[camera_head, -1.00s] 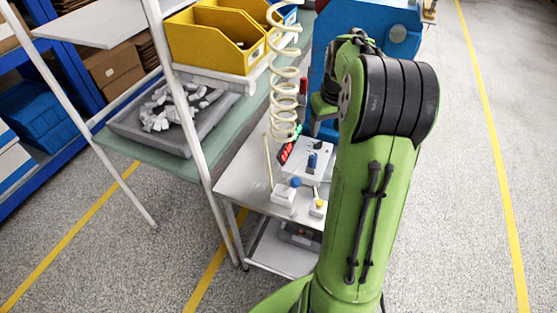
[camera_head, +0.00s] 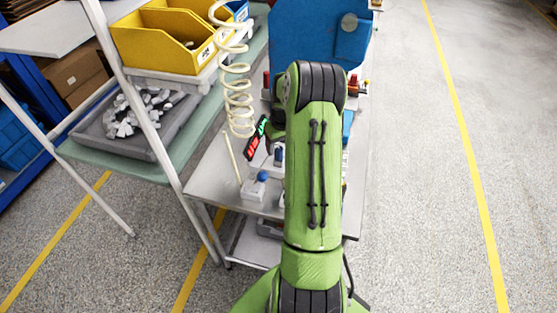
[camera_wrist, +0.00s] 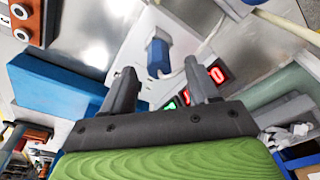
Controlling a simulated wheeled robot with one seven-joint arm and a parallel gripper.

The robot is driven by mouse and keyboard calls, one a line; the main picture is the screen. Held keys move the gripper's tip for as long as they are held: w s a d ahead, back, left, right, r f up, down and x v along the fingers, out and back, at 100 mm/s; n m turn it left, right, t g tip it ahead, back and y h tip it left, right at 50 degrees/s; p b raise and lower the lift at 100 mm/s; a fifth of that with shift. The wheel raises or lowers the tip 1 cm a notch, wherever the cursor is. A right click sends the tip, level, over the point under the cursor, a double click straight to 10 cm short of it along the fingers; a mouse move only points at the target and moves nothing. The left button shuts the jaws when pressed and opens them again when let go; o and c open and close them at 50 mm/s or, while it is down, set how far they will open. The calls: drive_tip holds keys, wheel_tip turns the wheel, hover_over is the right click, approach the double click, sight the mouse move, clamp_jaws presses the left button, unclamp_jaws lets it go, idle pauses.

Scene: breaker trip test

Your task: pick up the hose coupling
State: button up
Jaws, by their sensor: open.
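I cannot pick out the hose coupling with certainty in either view. A cream coiled hose (camera_head: 238,85) hangs over the left side of the bench in the head view; its lower end is above the lit panel, and no separate coupling is clear there. In the wrist view my gripper (camera_wrist: 160,78) is open, its two dark fingers apart with nothing between them. Beyond the fingers is a blue upright part (camera_wrist: 157,56) on a pale box. In the head view my gripper is hidden behind my green arm.
A display with red and green lights (camera_head: 257,136) stands on the grey bench (camera_head: 212,172); it also shows in the wrist view (camera_wrist: 217,75). A blue-knobbed box (camera_head: 255,186) is near the bench's left edge. A blue panel (camera_head: 318,32) rises behind. Yellow bins (camera_head: 160,40) are upper left. The right floor is clear.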

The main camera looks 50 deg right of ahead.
sight(279, 148)
drive_tip(key=f, duration=0.3)
drive_tip(key=shift+w+d, duration=0.15)
drive_tip(key=shift+w, duration=0.1)
drive_tip(key=shift+r, duration=0.1)
drive_tip(key=shift+c, duration=0.4)
clamp_jaws()
